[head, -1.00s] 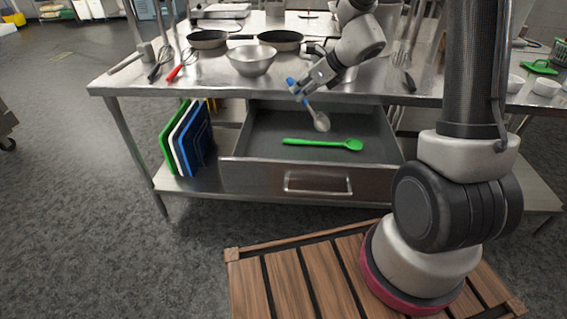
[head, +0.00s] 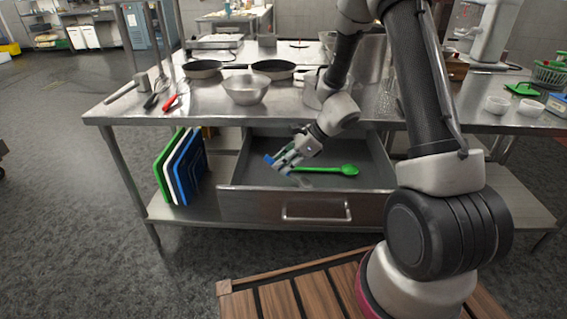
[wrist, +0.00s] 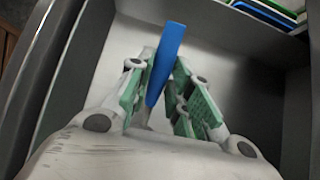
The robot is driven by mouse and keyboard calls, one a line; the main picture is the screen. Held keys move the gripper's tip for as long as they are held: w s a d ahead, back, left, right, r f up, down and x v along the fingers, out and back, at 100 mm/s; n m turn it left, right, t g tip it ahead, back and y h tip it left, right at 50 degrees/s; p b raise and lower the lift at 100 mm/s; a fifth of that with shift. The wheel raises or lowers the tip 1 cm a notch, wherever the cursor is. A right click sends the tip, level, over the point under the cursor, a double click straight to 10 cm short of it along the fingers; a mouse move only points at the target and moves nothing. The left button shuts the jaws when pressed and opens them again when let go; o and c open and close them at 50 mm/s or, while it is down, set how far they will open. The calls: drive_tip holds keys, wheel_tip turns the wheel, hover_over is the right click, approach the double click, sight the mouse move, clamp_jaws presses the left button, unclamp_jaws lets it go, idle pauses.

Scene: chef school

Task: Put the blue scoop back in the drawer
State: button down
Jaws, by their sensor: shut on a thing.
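The blue scoop's handle (wrist: 167,55) is between the fingers of my gripper (wrist: 160,95) in the wrist view. In the head view my gripper (head: 283,161) is shut on this blue handle (head: 270,160), inside the outline of the open drawer (head: 240,202). The scoop's metal end shows only faintly below the gripper, near the drawer floor. I cannot tell whether it touches the floor.
Green, white and blue cutting boards (head: 180,168) stand on the shelf left of the drawer.

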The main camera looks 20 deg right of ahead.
drive_tip(key=c, duration=1.3)
unclamp_jaws()
drive_tip(key=shift+d+r, duration=0.3)
drive_tip(key=shift+r, duration=0.1)
drive_tip(key=v, duration=1.1)
drive_tip(key=s+d+r+n+t+h, duration=0.1)
drive_tip(key=s+d+r+n+h, duration=0.3)
drive_tip(key=s+r+n, duration=0.5)
drive_tip(key=s+d+r+n+h, duration=0.4)
drive_tip(key=s+r+n, duration=0.5)
drive_tip(key=s+n, duration=0.3)
drive_tip(key=s+d, duration=0.1)
drive_tip(key=s, duration=0.2)
drive_tip(key=shift+s+r+n+t, duration=0.3)
drive_tip(key=shift+r+t, duration=0.05)
drive_tip(key=shift+t, duration=0.05)
